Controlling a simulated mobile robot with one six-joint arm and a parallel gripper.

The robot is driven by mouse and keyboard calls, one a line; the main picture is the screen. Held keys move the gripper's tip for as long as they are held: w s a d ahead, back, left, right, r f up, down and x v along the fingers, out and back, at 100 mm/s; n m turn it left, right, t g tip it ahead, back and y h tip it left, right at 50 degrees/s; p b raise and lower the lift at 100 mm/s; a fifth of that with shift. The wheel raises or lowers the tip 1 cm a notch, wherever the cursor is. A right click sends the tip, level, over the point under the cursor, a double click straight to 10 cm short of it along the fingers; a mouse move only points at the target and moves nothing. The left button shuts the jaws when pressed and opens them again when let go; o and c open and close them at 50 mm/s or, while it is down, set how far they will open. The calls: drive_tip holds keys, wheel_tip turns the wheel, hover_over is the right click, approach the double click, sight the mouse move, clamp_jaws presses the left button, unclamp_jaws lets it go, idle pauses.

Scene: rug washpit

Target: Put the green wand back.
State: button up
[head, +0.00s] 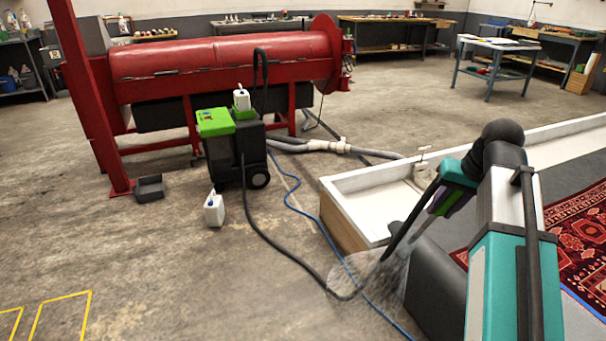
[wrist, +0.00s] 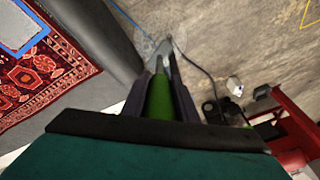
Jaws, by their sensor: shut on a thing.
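My gripper (head: 440,200) is shut on the green wand, low over the floor at the front end of the white-rimmed trough. In the wrist view the wand (wrist: 160,98) lies between my two dark fingers (wrist: 160,90), pointing away from me. A pale, see-through spray fans out beyond its far end, and a wet-looking patch shows on the floor below. In the head view my arm hides part of the wand. A black hose (head: 275,243) runs over the floor between the wand's area and a black machine with a green lid (head: 215,122).
The white-rimmed trough (head: 375,185) stands left of my arm, and a red patterned rug (head: 585,235) lies at right. A blue hose (head: 310,215) crosses the floor. A white jug (head: 214,209) and a dark tray (head: 150,188) stand near the red machine (head: 220,60).

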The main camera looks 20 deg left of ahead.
drive_tip(key=shift+s+r+p, duration=0.15)
drive_tip(key=shift+r+p, duration=1.75)
drive_tip(key=shift+p, duration=0.65)
drive_tip(key=shift+s+r+p, duration=0.15)
drive_tip(key=shift+r+p, duration=1.8)
drive_tip(key=shift+p, duration=0.65)
drive_tip(key=shift+s+r+p, duration=0.15)
drive_tip(key=shift+r+p, duration=1.75)
drive_tip(key=shift+p, duration=0.65)
drive_tip(key=shift+s+f, duration=0.1)
drive_tip(key=shift+s, duration=0.05)
